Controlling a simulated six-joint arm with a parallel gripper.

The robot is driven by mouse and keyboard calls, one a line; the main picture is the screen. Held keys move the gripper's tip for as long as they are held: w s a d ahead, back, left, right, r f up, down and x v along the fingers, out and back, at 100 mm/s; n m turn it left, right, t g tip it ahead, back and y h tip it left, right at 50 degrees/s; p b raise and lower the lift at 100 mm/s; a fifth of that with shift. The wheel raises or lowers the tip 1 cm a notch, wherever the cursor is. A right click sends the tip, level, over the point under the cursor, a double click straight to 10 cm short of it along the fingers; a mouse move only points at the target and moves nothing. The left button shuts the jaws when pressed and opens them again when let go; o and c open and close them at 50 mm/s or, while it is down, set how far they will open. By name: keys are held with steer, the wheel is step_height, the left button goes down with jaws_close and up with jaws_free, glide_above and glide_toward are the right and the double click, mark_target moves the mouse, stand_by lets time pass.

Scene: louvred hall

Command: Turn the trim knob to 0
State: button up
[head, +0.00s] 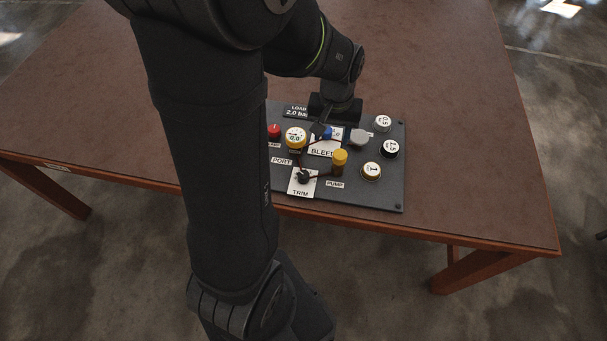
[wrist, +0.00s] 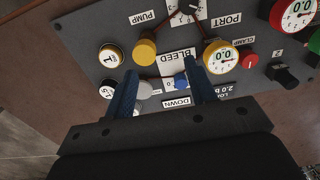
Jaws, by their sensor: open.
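The trim knob (head: 303,177) is a small dark knob on a white card (head: 300,193) marked TRIM, at the panel's front edge in the head view. In the wrist view the trim knob (wrist: 184,17) is at the top edge, upside down and partly cut off. Its setting is too small to read. My gripper (wrist: 163,75) is open and empty. Its two blue fingers are over the BLEED part of the panel, on either side of a small blue knob (wrist: 181,80) in the picture, apart from the trim knob. I cannot tell whether they touch anything.
The dark panel (head: 393,190) lies on a brown table (head: 460,150). A yellow knob (head: 340,157) marked PUMP stands close right of the trim knob. The table right of the panel is clear.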

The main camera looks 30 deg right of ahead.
glide_toward(303, 175)
steer(key=shift+d+f, duration=0.1)
steer(key=shift+f, duration=4.75)
jaws_close()
